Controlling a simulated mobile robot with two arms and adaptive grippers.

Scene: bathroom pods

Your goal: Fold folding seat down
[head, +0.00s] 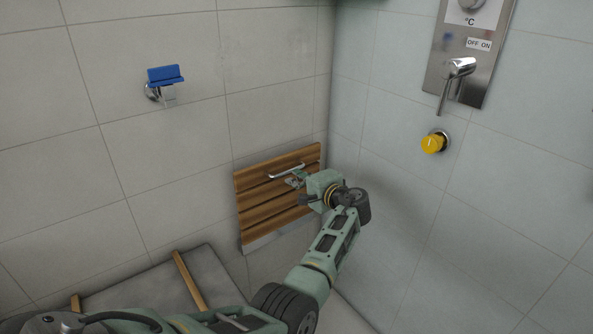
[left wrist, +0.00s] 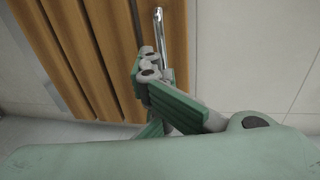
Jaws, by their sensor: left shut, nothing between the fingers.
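The folding seat (head: 262,212) is a panel of brown wooden slats standing upright, flat against the tiled wall near the corner. A thin metal handle (head: 284,173) runs across its upper part. My left gripper (head: 295,182) is at the upper right of the seat, shut and empty, with its fingertips close to the handle. In the left wrist view, the slats (left wrist: 108,55) fill the upper left, and the bar of the handle (left wrist: 160,32) ends just beside the fingers (left wrist: 150,66). I cannot tell whether they touch it. My right gripper is out of view.
A blue-topped chrome fitting (head: 165,76) sticks out of the left wall. On the right wall are a steel panel with a lever (head: 458,75) and a yellow knob (head: 433,143). Wooden strips (head: 190,281) lie over a grey surface at lower left. The right wall is close to my arm.

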